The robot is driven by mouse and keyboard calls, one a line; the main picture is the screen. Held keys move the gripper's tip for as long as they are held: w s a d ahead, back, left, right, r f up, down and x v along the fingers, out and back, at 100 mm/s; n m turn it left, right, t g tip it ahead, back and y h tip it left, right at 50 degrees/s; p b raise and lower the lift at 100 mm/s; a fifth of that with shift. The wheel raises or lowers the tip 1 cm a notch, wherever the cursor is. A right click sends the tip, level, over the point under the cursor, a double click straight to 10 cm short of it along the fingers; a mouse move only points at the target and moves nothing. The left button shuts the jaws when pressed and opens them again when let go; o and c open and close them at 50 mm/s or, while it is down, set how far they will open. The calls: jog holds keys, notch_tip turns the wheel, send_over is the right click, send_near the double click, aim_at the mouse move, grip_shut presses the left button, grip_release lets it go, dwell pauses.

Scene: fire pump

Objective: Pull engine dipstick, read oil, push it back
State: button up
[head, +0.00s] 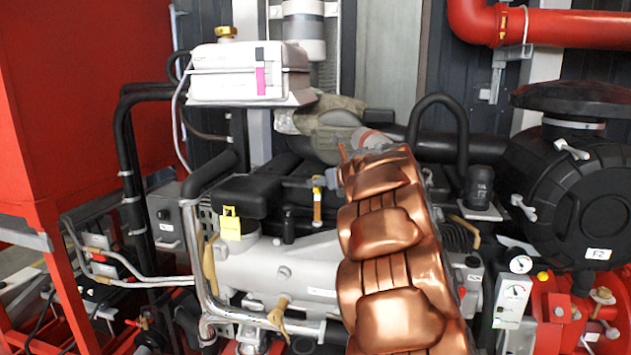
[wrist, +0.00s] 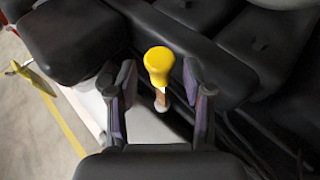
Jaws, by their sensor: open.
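The dipstick has a yellow rounded handle (wrist: 159,62) on a short brown stem, seen in the wrist view. Its lower end is set at a grey fitting; the rest is hidden. In the head view the dipstick (head: 318,205) is a small upright yellow-and-brown piece on the engine, left of my copper-coloured arm. My gripper (wrist: 163,88) is open, with one finger on each side of the stem and handle. Gaps show on both sides, so it does not appear to touch them. In the head view my arm hides much of the gripper.
A black box-shaped cover (head: 247,193) and a yellow tag (head: 230,223) are left of the dipstick. Curved metal pipes (head: 200,270) run in front. A white tank (head: 238,75) stands behind. A large black round housing (head: 570,190) and gauges (head: 520,264) are right.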

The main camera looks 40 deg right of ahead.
jog(key=shift+x, duration=1.35)
grip_shut()
